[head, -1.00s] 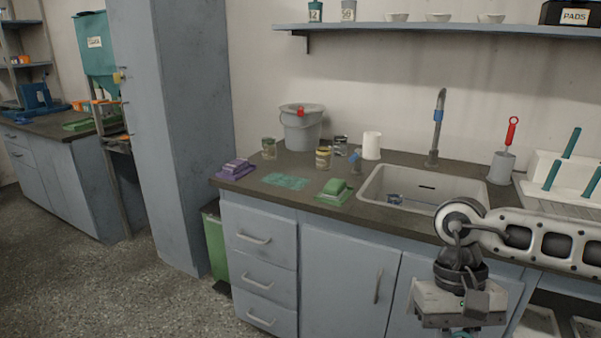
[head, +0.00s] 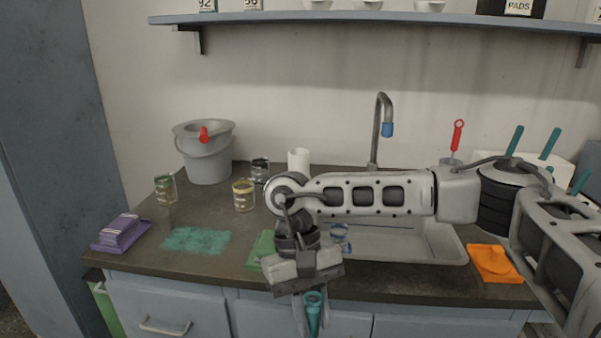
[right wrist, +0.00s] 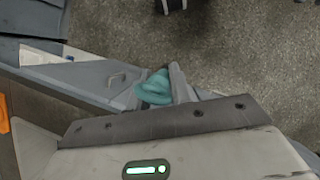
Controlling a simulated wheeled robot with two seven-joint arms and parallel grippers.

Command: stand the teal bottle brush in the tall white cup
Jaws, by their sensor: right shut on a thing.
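My right gripper (head: 312,318) is shut on the teal bottle brush (head: 313,308), held in front of the counter's front edge; only its looped handle end shows clearly. In the right wrist view the teal handle (right wrist: 154,88) sits between the fingers, over the floor. The rest of the brush is hidden or out of frame. The tall white cup (head: 299,158) stands upright at the back of the counter, behind my right arm, with its lower part partly hidden. The brush is well apart from it. My left gripper is not in view.
A sink (head: 400,246) lies right of the cup, with a tap (head: 379,130) behind. Jars (head: 244,196), a grey bucket (head: 206,155), a purple stack (head: 122,232) and a green item (head: 262,250) stand left. An orange cloth (head: 494,263) lies right. A shelf (head: 350,18) hangs above.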

